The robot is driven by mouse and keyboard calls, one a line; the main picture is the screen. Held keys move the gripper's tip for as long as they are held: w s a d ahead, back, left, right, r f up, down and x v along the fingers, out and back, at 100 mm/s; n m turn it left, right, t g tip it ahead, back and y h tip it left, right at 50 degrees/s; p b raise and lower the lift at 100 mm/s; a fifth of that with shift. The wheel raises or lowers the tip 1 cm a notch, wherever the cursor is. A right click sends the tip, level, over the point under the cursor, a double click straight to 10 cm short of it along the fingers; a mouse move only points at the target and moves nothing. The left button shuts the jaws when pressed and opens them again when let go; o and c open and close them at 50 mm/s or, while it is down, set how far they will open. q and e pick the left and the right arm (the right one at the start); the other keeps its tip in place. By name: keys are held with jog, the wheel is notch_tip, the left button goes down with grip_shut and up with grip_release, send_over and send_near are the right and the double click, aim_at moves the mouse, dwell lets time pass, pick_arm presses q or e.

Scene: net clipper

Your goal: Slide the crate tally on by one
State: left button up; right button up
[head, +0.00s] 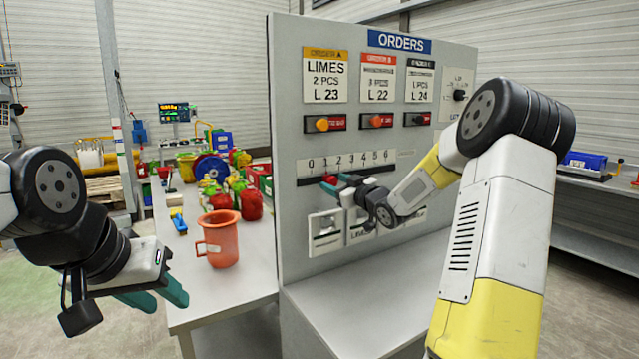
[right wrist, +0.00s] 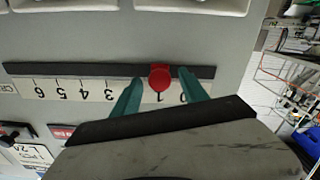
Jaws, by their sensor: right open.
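The crate tally is a strip numbered 0 to 6 (head: 347,161) with a dark slot below it on the grey ORDERS board. It shows upside down in the right wrist view (right wrist: 70,88). Its red knob (right wrist: 160,78) sits by the 1 and also shows in the head view (head: 330,180). My right gripper (right wrist: 160,92) is open, with one teal finger on each side of the knob. Gaps show between knob and fingers. In the head view my right gripper (head: 335,186) is at the board. My left gripper (head: 162,294) is open and empty, away at lower left.
An orange-red jug (head: 218,240) stands on the white table (head: 240,290) left of the board, with several red and green items behind it. Order cards (head: 325,76) and switches (head: 322,124) sit above the strip. The shelf below the board (head: 350,300) is clear.

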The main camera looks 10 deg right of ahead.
jog(key=shift+x, duration=0.85)
grip_shut()
dwell(0.8)
